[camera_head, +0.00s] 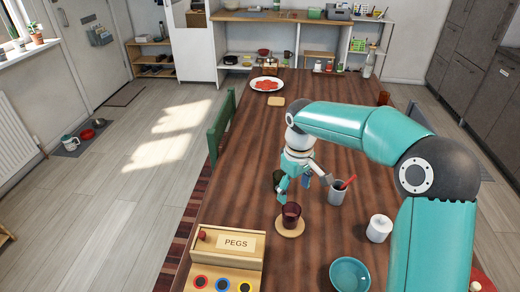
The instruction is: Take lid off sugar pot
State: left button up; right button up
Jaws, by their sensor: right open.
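A small white pot (379,229), which looks like the sugar pot, stands upright on the right side of the wooden table. Its top looks closed by a white lid. My right gripper (304,184) is open, its fingers spread and pointing down over the table. It is to the left of the white pot and farther back, apart from it. My left gripper is not in view.
A dark red glass (291,216) on a round coaster stands just in front of my right gripper. A grey cup (338,194) with a red utensil stands close to its right. A teal bowl (349,275) and a PEGS box (228,246) are nearer.

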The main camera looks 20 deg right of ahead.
aim_at(381, 223)
jog(key=k, duration=1)
